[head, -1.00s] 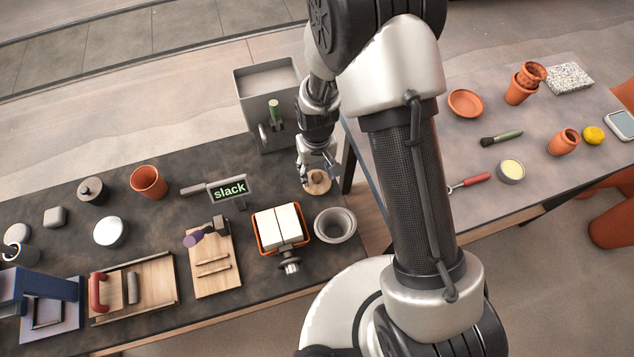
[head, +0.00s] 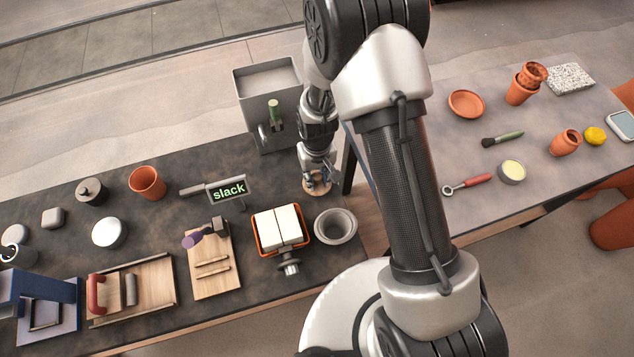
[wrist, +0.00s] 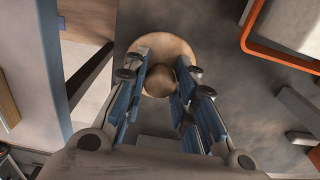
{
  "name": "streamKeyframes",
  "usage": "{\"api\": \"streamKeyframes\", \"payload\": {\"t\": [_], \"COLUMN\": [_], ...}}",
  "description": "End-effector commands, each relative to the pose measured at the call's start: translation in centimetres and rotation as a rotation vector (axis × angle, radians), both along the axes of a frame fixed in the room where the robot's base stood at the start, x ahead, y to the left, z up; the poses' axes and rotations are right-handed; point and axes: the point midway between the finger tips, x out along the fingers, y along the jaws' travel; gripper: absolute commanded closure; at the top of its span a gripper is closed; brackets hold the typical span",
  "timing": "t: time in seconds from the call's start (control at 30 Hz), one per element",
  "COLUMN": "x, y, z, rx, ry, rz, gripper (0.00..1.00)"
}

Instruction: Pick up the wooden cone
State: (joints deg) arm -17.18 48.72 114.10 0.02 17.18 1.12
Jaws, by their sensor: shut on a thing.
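The wooden cone (wrist: 170,50) is light tan wood with a wide round base and a rounded top (wrist: 158,80). It stands on the dark table near its right end, and its base shows in the head view (head: 319,190) below my gripper. My gripper (head: 316,180) points down over it. In the wrist view my gripper's blue-padded fingers (wrist: 158,88) are on either side of the cone's top, shut on it. The fingers hide part of the cone in the head view.
A grey bowl (head: 335,226) and an orange tray (head: 261,241) with white blocks stand in front of the cone. The slack sign (head: 229,190) is to the left. A grey metal bin (head: 247,100) stands behind. The table's right edge is close by.

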Motion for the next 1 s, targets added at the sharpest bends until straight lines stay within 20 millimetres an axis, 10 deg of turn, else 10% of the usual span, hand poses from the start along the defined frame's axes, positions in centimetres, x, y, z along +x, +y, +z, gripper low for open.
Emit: {"api": "streamKeyframes", "payload": {"t": [0.67,1.0], "x": [0.1,0.2], "y": [0.0,0.1], "z": [1.1,8.5], "rx": [0.001,0.002], "ry": [-0.003,-0.007], "rz": [0.000,0.000], "gripper": [1.00,1.00]}}
